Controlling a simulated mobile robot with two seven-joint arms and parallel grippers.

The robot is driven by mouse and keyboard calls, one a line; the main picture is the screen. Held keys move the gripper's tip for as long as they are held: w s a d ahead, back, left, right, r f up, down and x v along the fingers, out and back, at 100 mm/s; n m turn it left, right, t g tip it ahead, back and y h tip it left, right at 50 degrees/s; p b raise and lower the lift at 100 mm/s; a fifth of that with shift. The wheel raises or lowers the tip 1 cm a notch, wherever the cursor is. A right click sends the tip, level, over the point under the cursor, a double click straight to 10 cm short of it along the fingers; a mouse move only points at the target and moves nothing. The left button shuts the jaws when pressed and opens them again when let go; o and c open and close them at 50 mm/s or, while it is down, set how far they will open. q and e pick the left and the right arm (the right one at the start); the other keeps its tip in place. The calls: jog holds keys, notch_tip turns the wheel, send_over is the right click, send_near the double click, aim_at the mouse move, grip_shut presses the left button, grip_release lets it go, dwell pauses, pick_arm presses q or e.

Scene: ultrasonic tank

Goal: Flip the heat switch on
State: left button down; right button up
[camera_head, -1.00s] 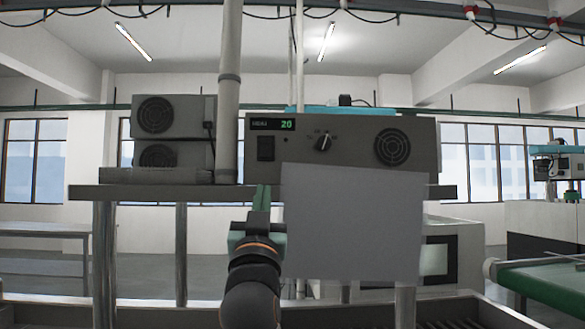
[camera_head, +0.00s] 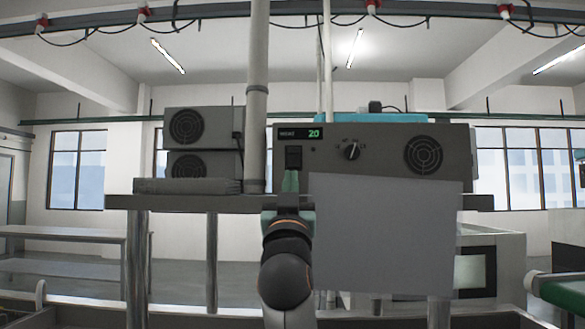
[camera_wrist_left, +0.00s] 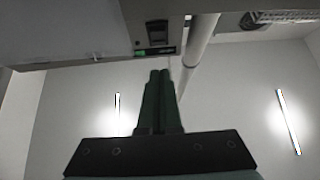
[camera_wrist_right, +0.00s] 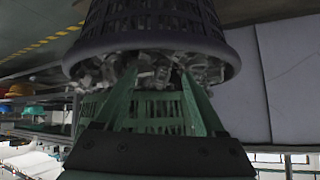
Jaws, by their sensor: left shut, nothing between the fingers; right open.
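The grey control box (camera_head: 385,140) stands on a shelf, with a green display reading 20 and a round knob (camera_head: 352,152). A black rocker switch (camera_head: 293,157) is at its left end, below the display. My left gripper (camera_head: 290,180) is shut and empty, pointing up at the switch with its tips just below it in the head view. In the left wrist view the shut fingers (camera_wrist_left: 160,75) point toward the switch (camera_wrist_left: 157,30); contact cannot be told. My right gripper (camera_wrist_right: 162,78) is open at a dark mesh basket (camera_wrist_right: 150,30) of small metal parts.
A pale pipe (camera_head: 256,100) rises just left of the control box. Two grey fan units (camera_head: 200,128) stand farther left on the shelf (camera_head: 160,202). A flat grey panel (camera_head: 385,235) hangs in front of the shelf, right of my left gripper.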

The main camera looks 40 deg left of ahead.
aim_at(293, 160)
pick_arm(q)
jog(key=w+a+r, duration=0.1)
jog(key=w, duration=0.1)
jog(key=w+a+r+p, duration=0.1)
jog(key=a, duration=0.1)
jog(key=w+a+r, duration=0.1)
jog(key=w, duration=0.1)
jog(key=shift+w+a, duration=0.35)
jog(key=shift+a, duration=0.05)
jog(key=shift+w+a, duration=0.25)
jog(key=shift+w, duration=0.05)
jog(key=shift+w+a+p, duration=0.1)
jog(key=shift+p, duration=0.25)
